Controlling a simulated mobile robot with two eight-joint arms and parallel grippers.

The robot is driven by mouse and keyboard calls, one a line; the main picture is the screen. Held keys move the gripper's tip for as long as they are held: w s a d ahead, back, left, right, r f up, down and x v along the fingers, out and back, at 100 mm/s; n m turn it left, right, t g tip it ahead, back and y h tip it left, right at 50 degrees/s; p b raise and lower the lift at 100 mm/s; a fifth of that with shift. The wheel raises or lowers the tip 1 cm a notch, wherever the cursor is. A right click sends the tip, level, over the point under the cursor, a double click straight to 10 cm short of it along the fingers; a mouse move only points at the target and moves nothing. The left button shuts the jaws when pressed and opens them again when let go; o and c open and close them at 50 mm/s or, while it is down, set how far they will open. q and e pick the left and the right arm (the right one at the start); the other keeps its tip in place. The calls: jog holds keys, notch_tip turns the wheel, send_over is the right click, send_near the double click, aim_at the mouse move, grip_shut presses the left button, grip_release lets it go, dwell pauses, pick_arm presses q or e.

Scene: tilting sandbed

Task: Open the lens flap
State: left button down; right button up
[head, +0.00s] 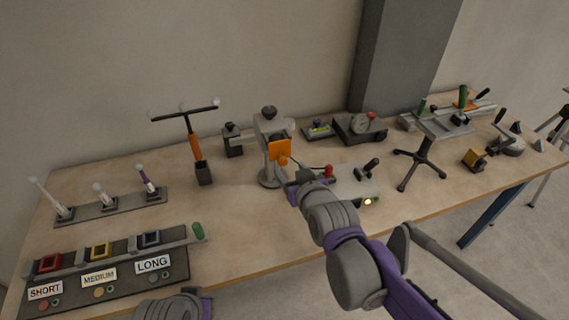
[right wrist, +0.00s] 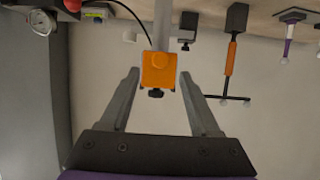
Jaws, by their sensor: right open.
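In the right wrist view, which is upside down, the flap (right wrist: 158,70) shows between the two open fingers (right wrist: 159,76), with a gap on each side. I cannot tell how far it is in depth. My left gripper is out of view.
A grey box with a red knob and lit lamp (head: 353,185) stands close on the right. A dial gauge unit (head: 360,126) is behind it. An orange-handled T-tool (head: 195,146) stands left. Bare tabletop (head: 235,215) lies in front of the instrument.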

aim_at(284, 162)
jog(key=x, duration=0.5)
jog(key=shift+w+a+f, duration=0.15)
jog(key=shift+w+f, duration=0.05)
jog(key=shift+w, duration=0.1)
grip_shut()
dwell(1.2)
